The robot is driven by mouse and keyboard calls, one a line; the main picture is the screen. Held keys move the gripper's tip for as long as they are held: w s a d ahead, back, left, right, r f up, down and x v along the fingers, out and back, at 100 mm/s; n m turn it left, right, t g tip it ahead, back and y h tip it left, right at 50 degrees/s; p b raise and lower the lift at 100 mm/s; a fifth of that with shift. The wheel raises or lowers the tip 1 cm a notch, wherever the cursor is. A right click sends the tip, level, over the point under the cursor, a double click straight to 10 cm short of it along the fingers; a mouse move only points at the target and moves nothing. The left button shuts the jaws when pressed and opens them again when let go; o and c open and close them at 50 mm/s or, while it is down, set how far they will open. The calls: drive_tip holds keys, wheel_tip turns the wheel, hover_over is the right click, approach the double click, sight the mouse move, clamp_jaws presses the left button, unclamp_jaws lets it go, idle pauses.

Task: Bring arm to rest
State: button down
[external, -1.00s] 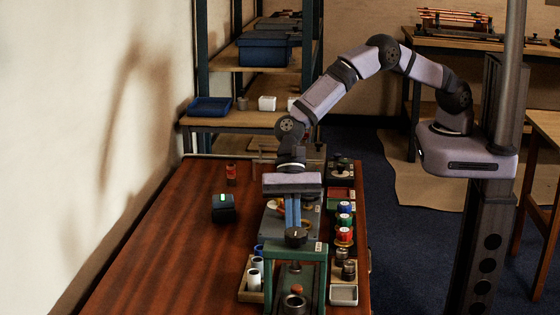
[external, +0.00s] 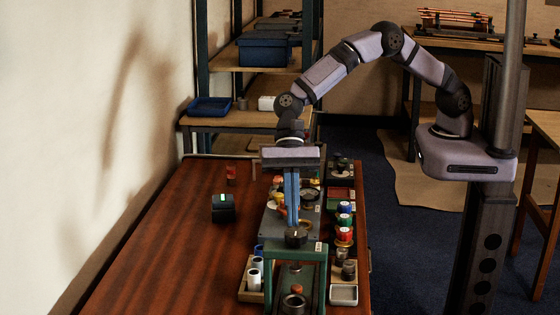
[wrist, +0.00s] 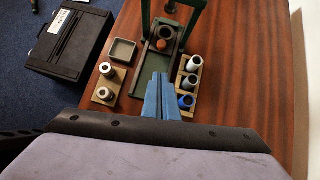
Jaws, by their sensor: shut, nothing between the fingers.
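My gripper (external: 292,222) hangs fingers down above the table, behind the green press frame (external: 290,248). Its blue fingers are shut with nothing between them. In the wrist view the fingers (wrist: 160,82) point toward the green frame, between two small wooden racks. My arm is raised in an arch from its column at the right.
A wooden rack of white and blue cylinders (external: 256,270) stands left of the press. Red, green and blue spools (external: 344,220) line the right side. A dark box with a green light (external: 223,208) and a red can (external: 231,174) stand left. The left tabletop (external: 150,240) is mostly clear.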

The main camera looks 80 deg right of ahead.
drive_tip(key=s+d+r+n+h+p, duration=0.1)
drive_tip(key=d+r+n+h+p, duration=0.2)
drive_tip(key=d, duration=1)
drive_tip(key=s+d+r+n+h+p, duration=0.2)
drive_tip(key=s+d+n, duration=0.4)
drive_tip(key=s+d, duration=0.3)
drive_tip(key=s+d+r+n+t+h+p, duration=0.1)
drive_tip(key=s+d+n, duration=0.6)
drive_tip(key=d, duration=1.1)
drive_tip(key=s+r+h+p, duration=0.1)
drive_tip(key=s+r+h, duration=0.1)
drive_tip(key=s, duration=0.1)
drive_tip(key=shift+s+r, duration=0.1)
